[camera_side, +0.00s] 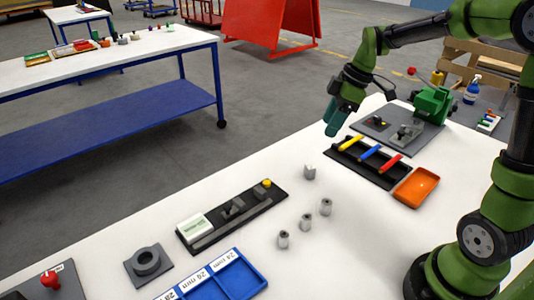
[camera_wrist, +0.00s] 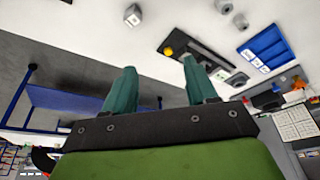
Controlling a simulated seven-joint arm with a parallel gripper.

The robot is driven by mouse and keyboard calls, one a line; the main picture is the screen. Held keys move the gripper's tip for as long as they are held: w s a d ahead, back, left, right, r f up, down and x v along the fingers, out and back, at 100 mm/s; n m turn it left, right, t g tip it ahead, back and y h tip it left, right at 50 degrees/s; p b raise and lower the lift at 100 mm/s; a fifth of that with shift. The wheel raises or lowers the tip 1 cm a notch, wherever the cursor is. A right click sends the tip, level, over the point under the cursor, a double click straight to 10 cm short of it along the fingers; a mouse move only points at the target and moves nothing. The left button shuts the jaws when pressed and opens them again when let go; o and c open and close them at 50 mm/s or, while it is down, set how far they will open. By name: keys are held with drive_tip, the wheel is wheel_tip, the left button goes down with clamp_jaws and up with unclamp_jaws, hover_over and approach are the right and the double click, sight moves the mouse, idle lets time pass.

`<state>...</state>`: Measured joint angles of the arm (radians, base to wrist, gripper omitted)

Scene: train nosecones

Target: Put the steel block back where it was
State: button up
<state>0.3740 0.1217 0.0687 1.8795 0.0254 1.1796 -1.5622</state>
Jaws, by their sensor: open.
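A small light-grey steel block (camera_side: 309,171) stands alone on the white table, between the black tray of coloured bars and the black fixture. In the wrist view the block (camera_wrist: 133,15) is at the top, beyond the fingers. Where the block stood before is not shown.
Several steel cylinders (camera_side: 306,220) stand near the block. A black fixture (camera_side: 262,205) with a yellow knob, blue labelled bins (camera_side: 234,272), a black tray of coloured bars (camera_side: 343,157), an orange tray (camera_side: 416,187) and a green machine (camera_side: 432,102) surround the area. White table around the block is clear.

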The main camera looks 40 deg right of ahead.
drive_tip(key=s+a+r+m+t, duration=0.2)
drive_tip(key=s+a+m, duration=0.2)
drive_tip(key=s+m, duration=0.2)
drive_tip(key=s+a+r+m+t, duration=0.2)
drive_tip(key=s+a+m, duration=0.3)
drive_tip(key=s, duration=0.4)
drive_tip(key=shift+s+a+r+m+t+h, duration=0.2)
drive_tip(key=shift+a+r+m+t+h, duration=0.1)
drive_tip(key=shift+m, duration=0.6)
